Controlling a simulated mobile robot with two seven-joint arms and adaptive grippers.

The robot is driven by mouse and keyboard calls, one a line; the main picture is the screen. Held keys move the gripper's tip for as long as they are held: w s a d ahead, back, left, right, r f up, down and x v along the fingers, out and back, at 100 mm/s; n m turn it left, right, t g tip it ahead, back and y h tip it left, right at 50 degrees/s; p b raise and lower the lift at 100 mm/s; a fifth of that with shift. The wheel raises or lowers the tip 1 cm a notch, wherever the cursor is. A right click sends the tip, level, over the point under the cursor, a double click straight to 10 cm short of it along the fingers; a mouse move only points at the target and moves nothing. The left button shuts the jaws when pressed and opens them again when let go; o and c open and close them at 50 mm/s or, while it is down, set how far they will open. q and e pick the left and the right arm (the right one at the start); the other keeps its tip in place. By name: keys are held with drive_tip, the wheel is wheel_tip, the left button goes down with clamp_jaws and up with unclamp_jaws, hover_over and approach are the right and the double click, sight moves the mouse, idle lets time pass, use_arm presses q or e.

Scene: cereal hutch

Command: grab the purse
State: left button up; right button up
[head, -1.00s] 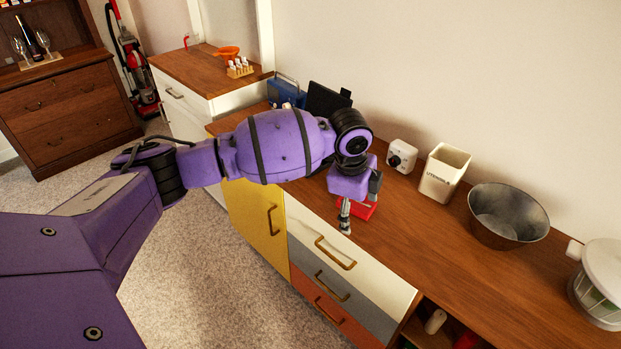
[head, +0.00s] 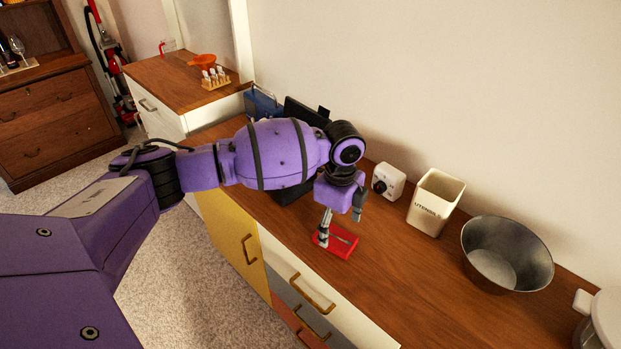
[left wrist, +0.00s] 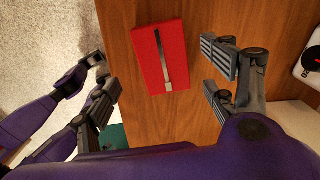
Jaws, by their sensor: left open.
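The purse (head: 345,242) looks like a flat red rectangle with a grey strip along its middle. It lies on the wooden counter near the front edge. My left gripper (head: 338,224) is above it, pointing down, and its fingers hide part of it in the head view. In the left wrist view the whole purse (left wrist: 177,45) shows, ahead of and between the spread fingers of the left gripper (left wrist: 162,84). The fingers are open and nothing is held. My right gripper is in neither view.
A white utensil pot (head: 434,207), a small white device (head: 388,182) and a metal bowl (head: 505,258) stand along the wall. A dark upright object and a blue item (head: 262,103) are behind my arm. The counter right of the purse is clear.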

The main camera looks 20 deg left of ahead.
sight(336, 236)
use_arm(q)
drive_tip(key=f, duration=0.4)
drive_tip(key=shift+w, duration=0.3)
drive_tip(key=shift+f, duration=0.25)
drive_tip(key=c, duration=1.2)
drive_tip(key=shift+c, duration=0.6)
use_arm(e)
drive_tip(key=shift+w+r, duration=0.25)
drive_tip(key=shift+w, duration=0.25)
use_arm(q)
drive_tip(key=shift+r, duration=0.2)
